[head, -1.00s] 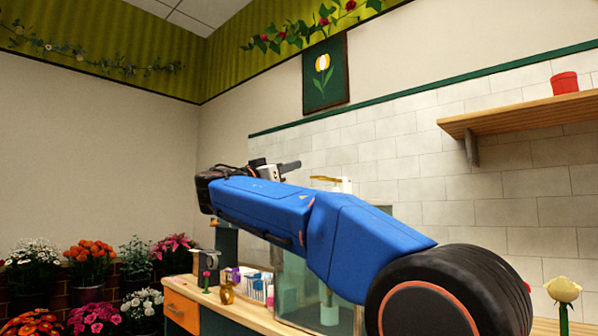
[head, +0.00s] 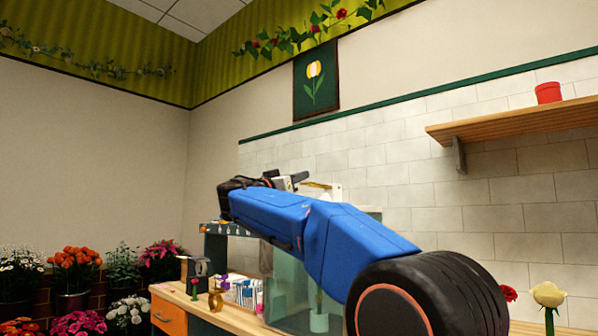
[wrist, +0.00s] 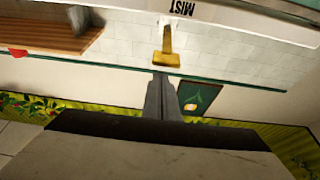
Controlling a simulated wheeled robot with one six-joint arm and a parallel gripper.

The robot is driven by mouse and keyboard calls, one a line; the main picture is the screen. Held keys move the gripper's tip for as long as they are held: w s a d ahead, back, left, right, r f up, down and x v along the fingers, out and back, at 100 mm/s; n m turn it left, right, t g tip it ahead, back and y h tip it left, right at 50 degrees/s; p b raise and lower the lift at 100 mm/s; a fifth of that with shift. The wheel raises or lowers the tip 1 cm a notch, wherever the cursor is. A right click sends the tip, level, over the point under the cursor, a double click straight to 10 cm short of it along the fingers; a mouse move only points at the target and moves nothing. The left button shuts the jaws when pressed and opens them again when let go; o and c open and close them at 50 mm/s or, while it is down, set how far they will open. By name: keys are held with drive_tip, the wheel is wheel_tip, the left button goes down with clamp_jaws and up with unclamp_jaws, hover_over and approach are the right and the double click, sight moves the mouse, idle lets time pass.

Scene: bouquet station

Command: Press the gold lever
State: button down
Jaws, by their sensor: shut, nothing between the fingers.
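The gold lever (head: 317,185) sticks out to the left from a white housing (head: 335,192) on top of a glass-sided unit. It also shows in the wrist view (wrist: 167,46), below the white housing marked "MIST" (wrist: 190,10), and that picture is upside down. My gripper (head: 303,177) is shut and empty, close to the lever's free end in the head view. In the wrist view its dark fingers (wrist: 161,78) point at the lever's broad end, nearly lined up with it. I cannot tell whether they touch.
A wooden shelf (head: 520,120) with a red pot (head: 548,93) is on the tiled wall at right. The workbench (head: 235,318) holds a gold vase (head: 215,298) and a bottle rack. Potted flowers (head: 75,268) stand at left. A cream rose (head: 549,294) stands at front right.

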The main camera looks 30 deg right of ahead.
drive_tip(key=shift+f, duration=0.45)
wheel_tip(320, 180, down, 4)
drive_tip(key=shift+f, duration=0.15)
idle(0.4)
drive_tip(key=shift+r, duration=0.5)
wheel_tip(320, 180, up, 3)
approach(310, 186)
drive_tip(key=v, duration=0.5)
drive_tip(key=shift+r, duration=0.3)
